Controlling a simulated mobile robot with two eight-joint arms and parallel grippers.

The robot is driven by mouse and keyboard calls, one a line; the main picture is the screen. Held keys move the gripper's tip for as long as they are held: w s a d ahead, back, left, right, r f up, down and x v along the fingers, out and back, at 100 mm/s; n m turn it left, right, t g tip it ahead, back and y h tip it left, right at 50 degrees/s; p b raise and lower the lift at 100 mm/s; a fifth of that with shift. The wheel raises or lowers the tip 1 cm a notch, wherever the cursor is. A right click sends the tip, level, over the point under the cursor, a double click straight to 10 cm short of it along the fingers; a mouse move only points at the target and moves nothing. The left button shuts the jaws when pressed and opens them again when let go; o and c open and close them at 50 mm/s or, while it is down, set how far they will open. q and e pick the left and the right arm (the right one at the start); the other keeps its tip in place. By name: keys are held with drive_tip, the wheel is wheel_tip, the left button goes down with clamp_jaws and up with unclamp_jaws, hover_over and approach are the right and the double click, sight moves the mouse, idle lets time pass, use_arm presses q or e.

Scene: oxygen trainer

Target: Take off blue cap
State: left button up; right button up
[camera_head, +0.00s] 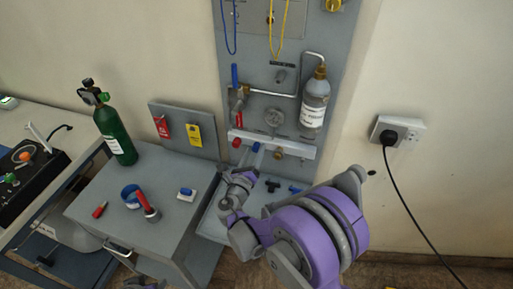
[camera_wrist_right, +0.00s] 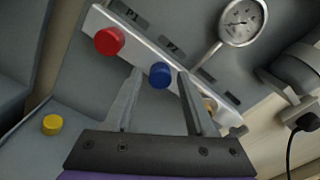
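The blue cap (camera_head: 256,147) sits on the white angled bar (camera_head: 300,150) on the grey wall panel, between a red cap (camera_head: 236,143) and a brass fitting (camera_head: 279,154). In the right wrist view, the blue cap (camera_wrist_right: 160,75) shows between the two fingertips of my right gripper (camera_wrist_right: 160,72). The fingers are open, with a visible gap on each side of the cap. In the head view, my right gripper (camera_head: 251,175) is just below the bar. A small purple part of my left arm shows at the bottom edge; its gripper state is unclear.
A round gauge (camera_wrist_right: 242,22) is above the bar. A yellow cap (camera_wrist_right: 53,124) lies on the grey surface at lower left. A grey cabinet (camera_head: 160,225) holds loose items, and a green cylinder (camera_head: 115,135) stands behind. A clear bottle (camera_head: 314,103) hangs above right.

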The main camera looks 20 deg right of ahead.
clamp_jaws()
drive_tip(key=shift+f+n+b, duration=0.2)
drive_tip(key=shift+n+b, duration=0.35)
drive_tip(key=shift+n, duration=0.75)
drive_tip(key=shift+r+n+b, duration=0.1)
drive_tip(key=shift+n+b, duration=0.2)
drive_tip(key=shift+b, duration=0.05)
drive_tip(key=shift+n+b, duration=0.4)
drive_tip(key=shift+n, duration=0.3)
drive_tip(key=shift+n+b, duration=0.3)
drive_tip(key=shift+n, duration=0.8)
